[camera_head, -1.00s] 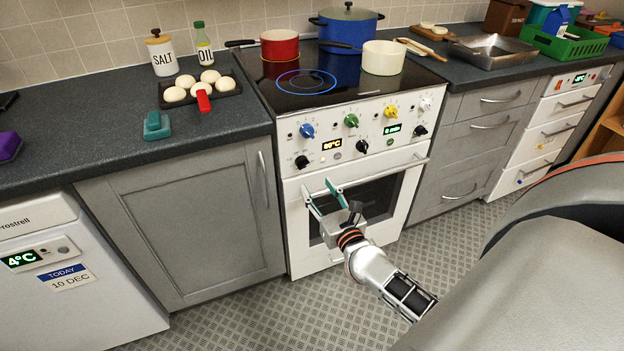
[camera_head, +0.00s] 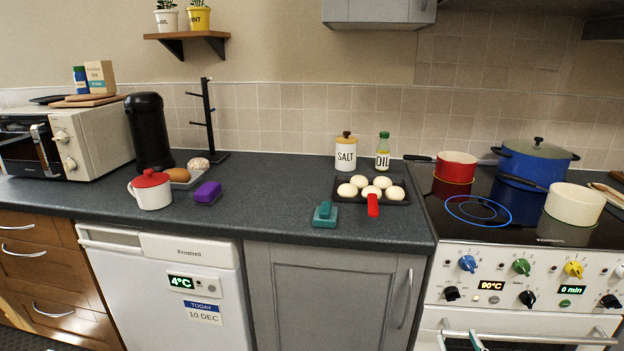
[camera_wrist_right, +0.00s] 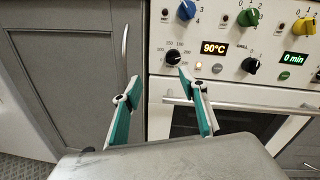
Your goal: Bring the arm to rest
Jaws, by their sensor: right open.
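My right gripper (camera_head: 460,341) only just shows at the bottom edge of the head view, in front of the oven door. In the right wrist view its two teal-lined fingers (camera_wrist_right: 159,82) stand apart with nothing between them. They point at the oven front, near the left end of the oven door handle (camera_wrist_right: 235,107). The rest of my right arm is out of the head view. My left gripper is in neither view.
The stove (camera_head: 520,267) has a red pot (camera_head: 456,166), a blue pot (camera_head: 537,160) and a cream pan (camera_head: 575,204) on top. The counter (camera_head: 270,200) holds a bun tray (camera_head: 345,198), a purple sponge (camera_head: 207,192) and a white pot (camera_head: 152,192) with a red lid.

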